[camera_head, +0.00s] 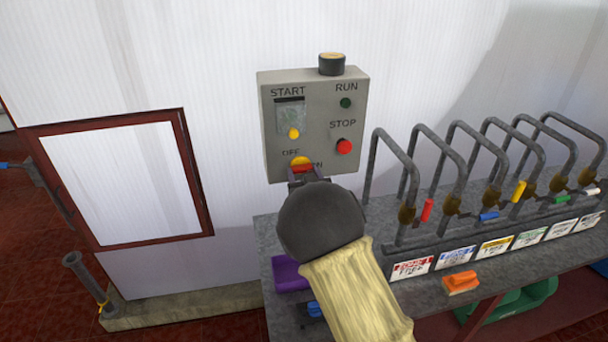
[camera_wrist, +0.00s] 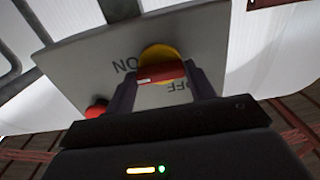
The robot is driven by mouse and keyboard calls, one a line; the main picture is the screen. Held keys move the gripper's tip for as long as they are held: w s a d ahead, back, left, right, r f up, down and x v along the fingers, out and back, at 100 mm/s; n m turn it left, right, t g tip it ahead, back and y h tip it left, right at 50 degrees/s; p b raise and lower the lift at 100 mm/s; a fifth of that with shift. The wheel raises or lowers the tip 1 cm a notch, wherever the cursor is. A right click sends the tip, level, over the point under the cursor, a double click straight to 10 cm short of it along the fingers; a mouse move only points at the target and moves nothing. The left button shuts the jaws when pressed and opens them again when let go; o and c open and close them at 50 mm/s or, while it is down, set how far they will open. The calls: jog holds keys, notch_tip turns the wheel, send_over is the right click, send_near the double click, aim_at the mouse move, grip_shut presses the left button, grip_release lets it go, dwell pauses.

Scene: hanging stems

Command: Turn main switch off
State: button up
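The main switch (camera_head: 300,161) is a yellow disc with a red bar handle, low on the grey control box (camera_head: 356,92). OFF is lettered at its upper left and ON, partly hidden, at its lower right. In the wrist view the switch (camera_wrist: 158,53) shows with its red bar (camera_wrist: 161,73) lying nearly level. I cannot tell which label it points at. My gripper (camera_head: 303,176) is at the switch. In the wrist view my gripper (camera_wrist: 163,80) has its fingers wide apart, one at each end of the bar; whether they touch it is unclear.
The box also has a yellow START slide (camera_head: 293,133), a red STOP button (camera_head: 344,146) and a dark green RUN light (camera_head: 345,103). A grey bench to the right carries hooked pipes (camera_head: 398,160) with coloured valve handles. An orange block (camera_head: 461,283) lies at its front.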

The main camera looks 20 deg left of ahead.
jog(key=shift+c, duration=1)
jog(key=shift+f+n+b, duration=0.15)
jog(key=shift+n+b, duration=0.15)
jog(key=shift+b, duration=0.35)
jog(key=n+b, duration=1.7)
jog(key=b, duration=0.3)
jog(key=shift+n, duration=0.3)
jog(key=o, duration=1)
